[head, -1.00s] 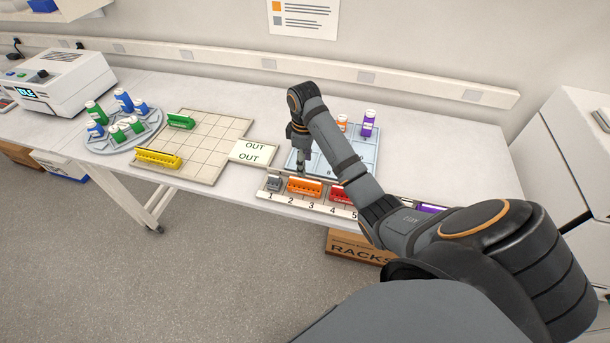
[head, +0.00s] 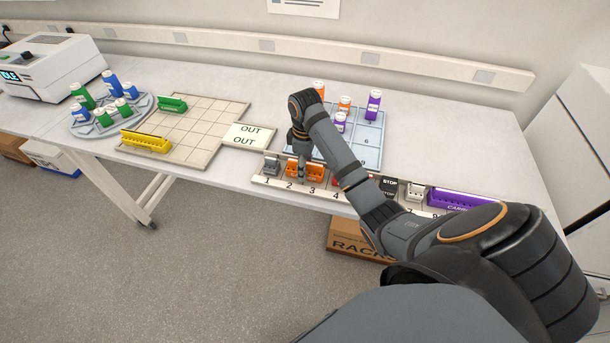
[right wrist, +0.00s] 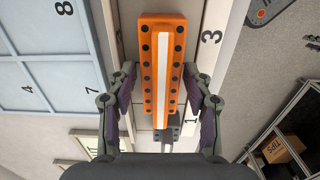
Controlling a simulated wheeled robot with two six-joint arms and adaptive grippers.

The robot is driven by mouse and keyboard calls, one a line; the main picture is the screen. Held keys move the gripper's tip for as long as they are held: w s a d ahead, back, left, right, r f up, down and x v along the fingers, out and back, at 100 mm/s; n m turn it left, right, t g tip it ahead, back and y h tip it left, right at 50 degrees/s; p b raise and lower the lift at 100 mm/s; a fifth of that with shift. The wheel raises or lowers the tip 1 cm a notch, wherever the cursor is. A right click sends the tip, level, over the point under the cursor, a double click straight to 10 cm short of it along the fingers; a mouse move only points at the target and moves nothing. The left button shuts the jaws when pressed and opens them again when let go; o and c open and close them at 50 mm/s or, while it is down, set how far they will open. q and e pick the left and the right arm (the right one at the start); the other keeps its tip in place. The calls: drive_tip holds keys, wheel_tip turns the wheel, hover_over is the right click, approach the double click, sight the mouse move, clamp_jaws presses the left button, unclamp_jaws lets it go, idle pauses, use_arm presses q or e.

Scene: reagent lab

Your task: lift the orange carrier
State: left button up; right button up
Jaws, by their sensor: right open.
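The orange carrier (head: 315,170) sits in the numbered rack strip (head: 257,181) near the table's front edge, around marks 2 and 3. In the right wrist view the carrier (right wrist: 178,75) runs lengthwise between the fingers, with a white strip and dark holes along its top. My right gripper (head: 302,177) is over it, pointing down, and hides part of it in the head view. In the right wrist view my right gripper (right wrist: 162,95) is open, one finger on each side of the carrier, with a gap visible on both sides. My left gripper is not in view.
A grey carrier (head: 272,164) stands just left of the orange one. A STOP block (head: 389,184) and a purple carrier (head: 450,198) are farther right. Behind is a blue tray (head: 372,153) with bottles. A tiled board (head: 205,127) holds yellow (head: 146,142) and green (head: 172,104) carriers.

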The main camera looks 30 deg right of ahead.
drive_tip(key=shift+s+r, duration=0.1)
drive_tip(key=shift+r, duration=0.1)
drive_tip(key=c, duration=1)
drive_tip(key=shift+r+p, duration=0.6)
drive_tip(key=shift+p, duration=0.05)
wheel_tip(320, 180, up, 3)
drive_tip(key=p, duration=0.3)
drive_tip(key=shift+r, duration=0.1)
drive_tip(key=s+a+r+p, duration=0.2)
drive_tip(key=s+r+p, duration=0.6)
drive_tip(key=s, duration=0.5)
drive_tip(key=shift+s+r, duration=0.15)
drive_tip(key=shift+s, duration=0.25)
